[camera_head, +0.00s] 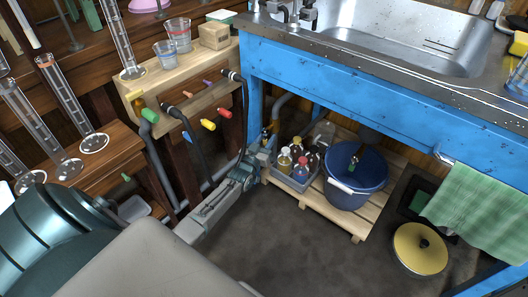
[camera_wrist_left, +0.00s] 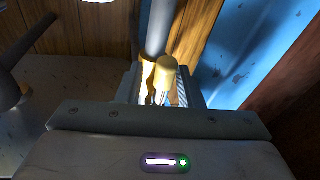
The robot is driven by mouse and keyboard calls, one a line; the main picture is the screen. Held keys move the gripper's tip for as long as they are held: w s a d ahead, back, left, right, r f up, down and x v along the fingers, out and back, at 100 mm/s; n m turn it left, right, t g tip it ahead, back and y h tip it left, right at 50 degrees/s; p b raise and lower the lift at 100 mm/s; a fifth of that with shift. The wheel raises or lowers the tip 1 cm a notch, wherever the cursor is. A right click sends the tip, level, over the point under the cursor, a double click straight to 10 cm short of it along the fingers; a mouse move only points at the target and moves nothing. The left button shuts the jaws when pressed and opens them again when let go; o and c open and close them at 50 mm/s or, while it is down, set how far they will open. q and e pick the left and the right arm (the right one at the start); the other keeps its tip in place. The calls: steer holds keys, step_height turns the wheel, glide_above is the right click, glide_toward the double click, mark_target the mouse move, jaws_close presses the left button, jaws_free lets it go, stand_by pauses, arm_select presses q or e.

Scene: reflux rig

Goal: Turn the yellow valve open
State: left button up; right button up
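In the left wrist view, a yellow valve handle (camera_wrist_left: 166,70) stands in front of a grey upright pipe (camera_wrist_left: 160,28). It lies between the two fingers of my left gripper (camera_wrist_left: 160,92), closer to the right finger, with a gap on the left side. The fingers look apart; contact with the handle cannot be made out. In the head view, my left gripper (camera_head: 262,150) reaches low beside the blue sink leg. A small yellow bit of the valve (camera_head: 267,134) shows just past its tips, mostly hidden. My right gripper is in neither view.
A wooden panel with coloured handles, one yellow (camera_head: 208,124), is left of the sink. A grey caddy of bottles (camera_head: 290,180) and a blue bucket (camera_head: 355,178) stand on a pallet (camera_head: 330,221) right of the gripper. The blue sink frame (camera_head: 400,95) is close above.

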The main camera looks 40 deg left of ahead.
arm_select(q)
steer(key=n, duration=0.3)
steer(key=shift+s+d+r+g+p, duration=0.1)
steer(key=shift+d+r+g+p, duration=0.05)
steer(key=shift+d+g+p, duration=0.25)
steer(key=n, duration=0.1)
steer(key=d+n+p, duration=0.1)
steer(key=n, duration=0.1)
steer(key=shift+r+g, duration=0.3)
steer(key=shift+r, duration=0.05)
steer(key=s+d+m+g+h+p, duration=0.1)
steer(key=s+d+m+g, duration=0.1)
steer(key=s+d, duration=0.3)
steer(key=s+d+r+m+g+h+p, duration=0.1)
steer(key=s+d+m+g+p, duration=0.1)
steer(key=s, duration=1.1)
steer(key=s+d+m+g+h+p, duration=0.1)
steer(key=s+d+m+g, duration=0.3)
steer(key=s+d, duration=0.5)
steer(key=shift+r+g+h+p, duration=0.3)
steer(key=shift+g+h, duration=0.3)
steer(key=shift+g, duration=0.1)
steer(key=shift+o, duration=0.2)
